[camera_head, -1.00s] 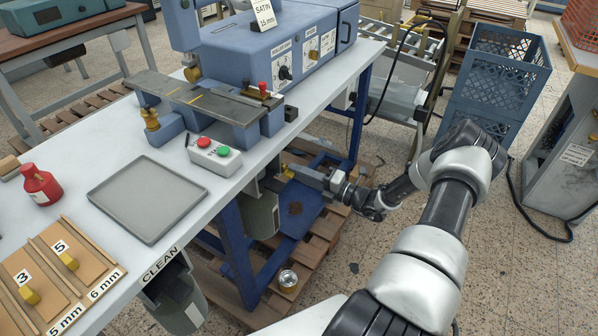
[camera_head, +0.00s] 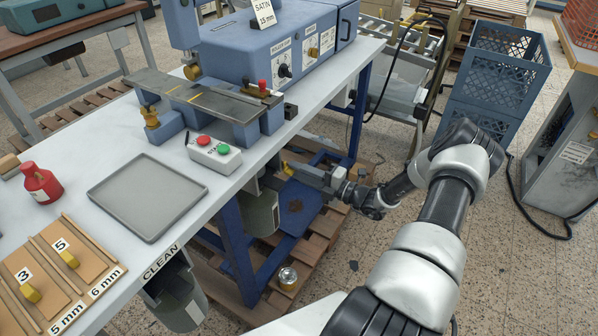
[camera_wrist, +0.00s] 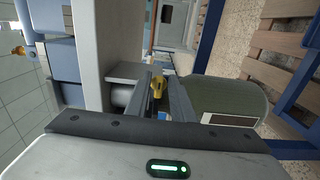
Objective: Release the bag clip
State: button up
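The bag clip is a small yellow piece by the grey-green bag under the bench. In the wrist view the bag clip (camera_wrist: 157,83) shows between the tips of my two dark fingers. My gripper (camera_wrist: 160,88) has its fingers apart there, and I cannot tell whether they touch the clip. In the head view my gripper (camera_head: 290,169) reaches in below the bench edge from the right, with the yellow clip (camera_head: 286,170) at its tip. The bag (camera_wrist: 228,103) hangs just right of my fingers in the wrist view; in the head view this bag (camera_head: 262,214) is partly hidden behind the bench.
The white bench top (camera_head: 118,148) and its blue leg (camera_head: 239,245) stand left of my arm. A second bag (camera_head: 181,299) hangs below the CLEAN label. A tin (camera_head: 288,279) stands on the wooden pallet (camera_head: 312,243). Blue crates (camera_head: 490,85) are at the right.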

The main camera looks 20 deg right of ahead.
jog(key=shift+o, duration=0.5)
jog(key=v, duration=1.7)
jog(key=shift+s+d+p, duration=0.2)
jog(key=shift+p, duration=0.1)
